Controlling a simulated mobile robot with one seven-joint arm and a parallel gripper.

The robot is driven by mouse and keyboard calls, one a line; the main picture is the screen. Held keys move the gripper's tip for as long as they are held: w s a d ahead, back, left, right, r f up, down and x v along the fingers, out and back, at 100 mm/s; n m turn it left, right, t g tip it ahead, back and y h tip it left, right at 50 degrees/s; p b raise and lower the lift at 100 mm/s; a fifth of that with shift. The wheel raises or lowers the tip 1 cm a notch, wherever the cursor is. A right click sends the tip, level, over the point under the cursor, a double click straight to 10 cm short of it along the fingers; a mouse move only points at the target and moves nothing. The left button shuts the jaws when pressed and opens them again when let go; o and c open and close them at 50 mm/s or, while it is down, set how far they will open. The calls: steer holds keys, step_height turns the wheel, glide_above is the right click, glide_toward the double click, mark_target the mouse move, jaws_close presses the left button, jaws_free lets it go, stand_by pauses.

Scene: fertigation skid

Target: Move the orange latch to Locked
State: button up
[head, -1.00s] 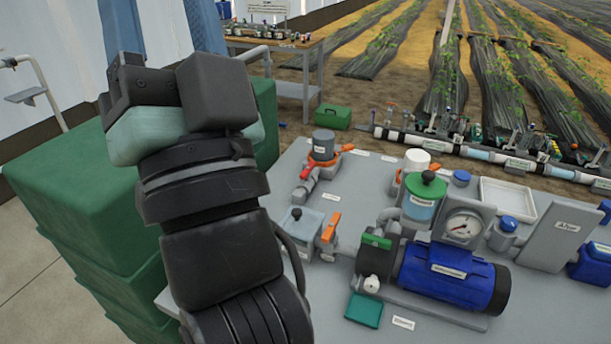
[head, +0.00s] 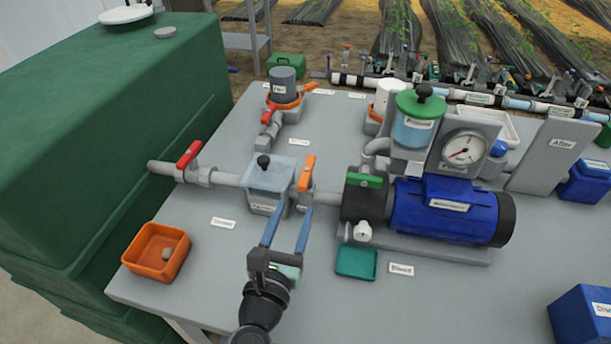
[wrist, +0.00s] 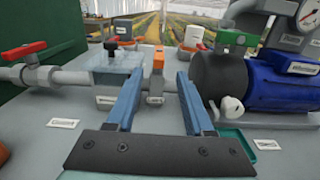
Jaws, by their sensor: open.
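An orange latch (head: 306,172) stands upright at the right side of a clear-lidded strainer box (head: 268,178) on the grey bench. In the wrist view the latch (wrist: 158,60) stands just beyond and between my fingertips. My gripper (head: 290,216) is open and empty, with its two blue fingers pointing at the strainer and latch from the front. In the wrist view my gripper (wrist: 159,80) shows a clear gap between the fingers, and neither visibly touches the latch. I cannot read any Locked marking.
A red-handled valve (head: 189,156) is on the pipe to the left. A blue pump (head: 445,209) and green knob (head: 364,180) stand close on the right. An orange tray (head: 157,250) sits front left, and a teal tray (head: 356,262) front right. The bench front is mostly clear.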

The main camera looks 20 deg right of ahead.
mark_target(305, 175)
steer(key=b+x, duration=0.1)
steer(key=x, duration=0.9)
steer(key=shift+w+d, duration=0.15)
steer(key=shift+w, duration=0.15)
steer(key=shift+c, duration=0.3)
jaws_close()
